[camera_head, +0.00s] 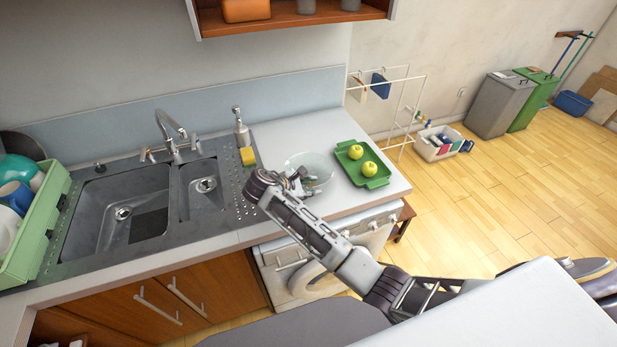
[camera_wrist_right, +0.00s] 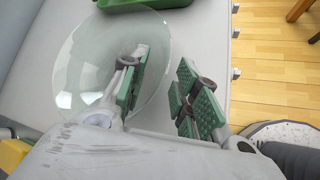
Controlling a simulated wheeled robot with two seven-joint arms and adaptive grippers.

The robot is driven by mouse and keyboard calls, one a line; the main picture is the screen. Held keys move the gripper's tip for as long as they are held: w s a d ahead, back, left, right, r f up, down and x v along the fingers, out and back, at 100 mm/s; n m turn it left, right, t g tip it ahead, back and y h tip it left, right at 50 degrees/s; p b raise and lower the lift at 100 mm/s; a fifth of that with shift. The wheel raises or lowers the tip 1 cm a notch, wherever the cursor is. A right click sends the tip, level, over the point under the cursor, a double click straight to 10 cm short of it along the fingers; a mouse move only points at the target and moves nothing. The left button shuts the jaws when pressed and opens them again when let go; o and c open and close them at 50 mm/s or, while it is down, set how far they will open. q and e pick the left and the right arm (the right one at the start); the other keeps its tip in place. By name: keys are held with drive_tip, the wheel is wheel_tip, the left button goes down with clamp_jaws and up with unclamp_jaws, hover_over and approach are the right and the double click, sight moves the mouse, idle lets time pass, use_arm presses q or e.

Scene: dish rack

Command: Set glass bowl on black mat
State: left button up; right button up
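The clear glass bowl (camera_head: 318,168) stands upright on the light counter, right of the sink. It also shows in the wrist view (camera_wrist_right: 85,60). My right gripper (camera_head: 298,184) is at the bowl's near left side. In the wrist view, its green-padded fingers (camera_wrist_right: 165,92) are spread apart. One finger is over the inside of the bowl and the other is outside, with the rim between them; I cannot tell whether either touches the glass. A black mat (camera_head: 149,225) lies in the bottom of the left sink basin. My left gripper is not in view.
A green tray (camera_head: 378,184) with two yellow-green apples (camera_head: 356,152) is right of the bowl. A yellow sponge (camera_head: 248,156) and a soap dispenser (camera_head: 241,128) are left of it. The faucet (camera_head: 172,130) rises behind the basins. A green dish rack (camera_head: 40,225) stands far left.

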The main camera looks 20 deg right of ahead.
sight(315, 187)
drive_tip(key=shift+x, duration=1.75)
clamp_jaws()
drive_tip(key=shift+r, duration=0.1)
